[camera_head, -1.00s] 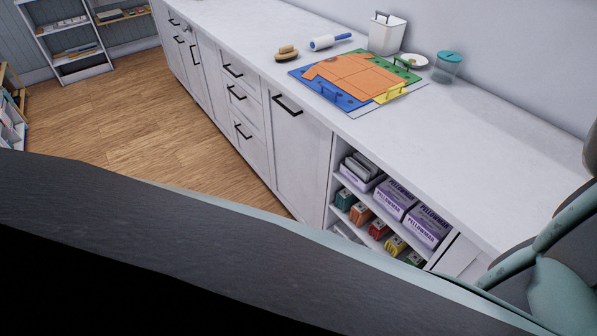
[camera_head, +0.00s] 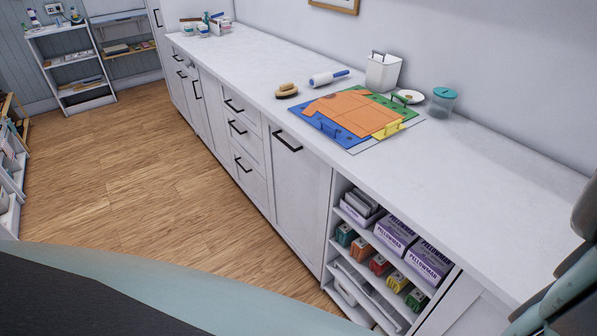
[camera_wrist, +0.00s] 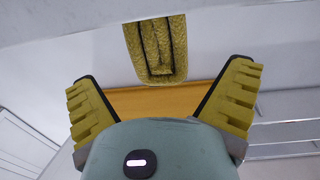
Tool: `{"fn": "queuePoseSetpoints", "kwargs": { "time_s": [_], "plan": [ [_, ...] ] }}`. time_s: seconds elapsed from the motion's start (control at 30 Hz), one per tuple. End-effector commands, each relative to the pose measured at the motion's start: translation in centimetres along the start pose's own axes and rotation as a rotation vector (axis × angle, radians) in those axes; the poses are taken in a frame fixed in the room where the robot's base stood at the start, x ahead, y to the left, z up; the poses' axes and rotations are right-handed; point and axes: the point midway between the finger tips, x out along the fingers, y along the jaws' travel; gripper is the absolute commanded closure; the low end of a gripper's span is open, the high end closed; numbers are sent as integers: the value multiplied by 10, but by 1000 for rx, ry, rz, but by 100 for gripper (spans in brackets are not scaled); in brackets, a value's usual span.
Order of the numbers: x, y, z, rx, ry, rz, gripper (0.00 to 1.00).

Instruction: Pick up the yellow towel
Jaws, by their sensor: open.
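The yellow towel (camera_wrist: 155,45) shows in the wrist view as a folded, textured, olive-yellow cloth with dark fold lines, at the top middle. Its upper end runs up to a pale edge at the top of the picture. My gripper (camera_wrist: 163,75) is open, with its ridged yellow fingers spread wide to the left and right of the towel. Nothing is between the fingers, and the towel appears beyond them. I cannot tell the exact distance. The head view does not show the towel or the fingers.
A long white counter (camera_head: 470,160) holds a colored board (camera_head: 365,115), a brush (camera_head: 287,90), a lint roller (camera_head: 328,78), a white bin (camera_head: 383,72) and a lidded jar (camera_head: 442,102). Open shelves (camera_head: 335,235) hold boxes. Wooden floor (camera_head: 150,170) is clear at left.

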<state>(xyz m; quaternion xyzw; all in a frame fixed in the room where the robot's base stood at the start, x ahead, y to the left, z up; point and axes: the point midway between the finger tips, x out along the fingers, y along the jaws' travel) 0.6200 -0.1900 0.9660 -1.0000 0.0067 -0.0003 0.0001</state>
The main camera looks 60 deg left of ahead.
Motion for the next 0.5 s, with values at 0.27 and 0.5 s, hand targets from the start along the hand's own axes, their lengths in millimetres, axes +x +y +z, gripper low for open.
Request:
{"fn": "queuePoseSetpoints", "kwargs": {
  "time_s": [0.27, 0.5],
  "plan": [
    [14, -1, 3, 1, 2, -3, 0],
    [30, -1, 10, 1, -1, -2, 0]
  ]
}}
